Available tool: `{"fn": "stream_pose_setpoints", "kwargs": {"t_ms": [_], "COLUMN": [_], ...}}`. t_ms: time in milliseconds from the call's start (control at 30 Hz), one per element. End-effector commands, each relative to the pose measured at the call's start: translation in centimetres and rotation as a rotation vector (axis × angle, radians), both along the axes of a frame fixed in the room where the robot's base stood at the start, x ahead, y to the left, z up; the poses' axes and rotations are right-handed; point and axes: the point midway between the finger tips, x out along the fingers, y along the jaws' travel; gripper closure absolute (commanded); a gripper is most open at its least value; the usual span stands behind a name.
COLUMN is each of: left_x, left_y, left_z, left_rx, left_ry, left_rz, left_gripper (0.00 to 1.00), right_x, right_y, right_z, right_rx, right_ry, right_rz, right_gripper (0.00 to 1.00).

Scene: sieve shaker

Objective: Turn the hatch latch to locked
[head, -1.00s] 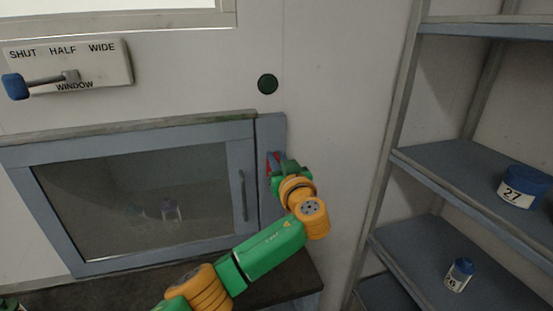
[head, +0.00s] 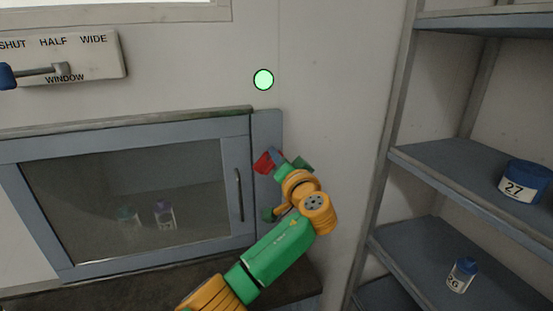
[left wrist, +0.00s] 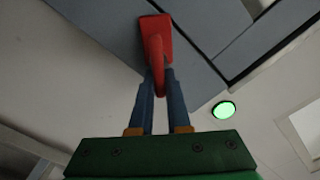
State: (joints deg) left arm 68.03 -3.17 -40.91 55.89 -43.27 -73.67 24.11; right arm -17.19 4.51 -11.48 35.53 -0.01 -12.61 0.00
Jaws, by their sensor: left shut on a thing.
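The red hatch latch (head: 265,160) sits on the blue-grey frame to the right of the hatch door (head: 243,150). In the left wrist view the latch (left wrist: 157,45) is a red plate with a red handle reaching down between my fingers. My left gripper (head: 276,160) is at the latch, and in the left wrist view its two blue fingers (left wrist: 160,85) are closed on the handle. A round lamp (head: 263,80) on the wall above the latch glows green; it also shows in the left wrist view (left wrist: 224,110). The hatch looks closed. My right gripper is not seen.
A window lever (head: 35,72) with a blue knob is on a plate marked SHUT, HALF, WIDE at upper left. Two bottles (head: 164,214) stand behind the hatch glass. Shelves at right hold a jar marked 27 (head: 524,183) and a small jar (head: 461,274).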

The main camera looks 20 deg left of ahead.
Motion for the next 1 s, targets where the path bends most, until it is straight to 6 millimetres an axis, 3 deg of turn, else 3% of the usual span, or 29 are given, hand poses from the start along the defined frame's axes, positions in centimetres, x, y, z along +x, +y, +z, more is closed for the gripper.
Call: {"fn": "stream_pose_setpoints", "kwargs": {"t_ms": [600, 1000], "left_x": [0.3, 0.4], "left_y": [-0.5, -0.5], "left_z": [-0.9, -1.3], "left_rx": [0.463, 0.649], "left_ry": [0.316, 0.441], "left_rz": [0.000, 0.001], "left_gripper": [1.00, 1.00], "right_x": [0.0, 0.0], "right_y": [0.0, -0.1], "right_z": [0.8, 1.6], "right_rx": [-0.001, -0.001], "right_ry": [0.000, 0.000], "right_rz": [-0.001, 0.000], "right_gripper": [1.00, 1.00]}}
